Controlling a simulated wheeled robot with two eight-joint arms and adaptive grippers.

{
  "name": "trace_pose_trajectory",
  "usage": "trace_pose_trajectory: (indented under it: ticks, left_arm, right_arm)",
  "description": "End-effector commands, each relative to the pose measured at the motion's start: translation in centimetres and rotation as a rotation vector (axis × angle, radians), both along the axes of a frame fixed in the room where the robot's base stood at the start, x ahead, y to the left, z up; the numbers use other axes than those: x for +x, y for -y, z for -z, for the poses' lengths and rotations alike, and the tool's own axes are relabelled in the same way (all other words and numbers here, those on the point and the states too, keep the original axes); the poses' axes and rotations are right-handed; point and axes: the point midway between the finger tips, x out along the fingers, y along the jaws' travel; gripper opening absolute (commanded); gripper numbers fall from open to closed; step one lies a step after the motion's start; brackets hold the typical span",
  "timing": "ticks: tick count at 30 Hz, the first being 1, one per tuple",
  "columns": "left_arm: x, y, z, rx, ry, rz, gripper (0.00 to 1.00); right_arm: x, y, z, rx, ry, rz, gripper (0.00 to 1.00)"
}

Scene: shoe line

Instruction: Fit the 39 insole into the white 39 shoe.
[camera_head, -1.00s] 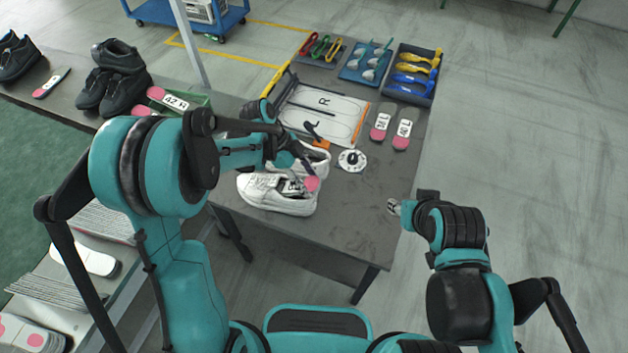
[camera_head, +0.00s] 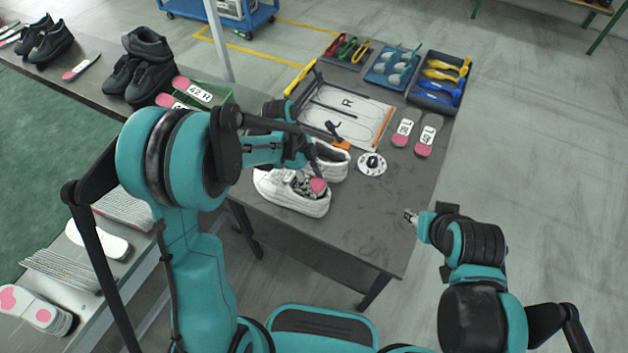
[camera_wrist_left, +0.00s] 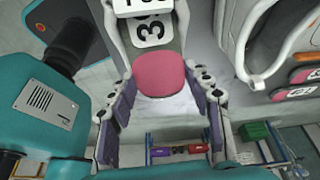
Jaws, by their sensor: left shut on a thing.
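Two white shoes stand side by side on the table, the near one (camera_head: 283,195) in front of the far one (camera_head: 330,165). My left gripper (camera_head: 306,166) is over the near shoe, its fingers partly hidden. It is shut on the insole, whose pink heel (camera_head: 318,186) shows at the right end of the near shoe's opening. In the left wrist view the pink heel (camera_wrist_left: 160,73) lies between the fingers (camera_wrist_left: 163,108), with a white label reading "3" above it, its second digit unclear. How deep the insole sits is hidden.
Two labelled insoles (camera_head: 428,136) and trays of tools (camera_head: 438,92) are at the back right. The table's front right (camera_head: 365,230) is clear. Black shoes (camera_head: 135,75) stand at left.

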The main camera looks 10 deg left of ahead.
Motion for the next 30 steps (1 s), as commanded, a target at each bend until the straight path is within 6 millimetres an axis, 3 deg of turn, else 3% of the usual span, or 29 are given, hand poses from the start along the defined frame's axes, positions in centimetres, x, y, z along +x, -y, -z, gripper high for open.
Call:
trace_pose_trajectory:
  ticks: [5,6,9,30]
  left_arm:
    - [0.01,0.02,-0.02,0.000,0.000,0.000,0.25]
    - [0.01,0.02,-0.02,0.000,0.000,0.000,0.52]
    - [0.01,0.03,-0.02,0.000,0.000,0.000,0.74]
    - [0.01,0.03,-0.04,0.000,0.000,0.000,0.74]
  right_arm:
    - [0.00,0.00,-0.01,0.000,0.000,0.000,0.40]
    - [0.00,0.00,-0.01,0.000,0.000,0.000,0.40]
    - [0.00,0.00,-0.01,0.000,0.000,0.000,0.40]
    - [0.00,0.00,-0.04,0.000,0.000,0.000,0.40]
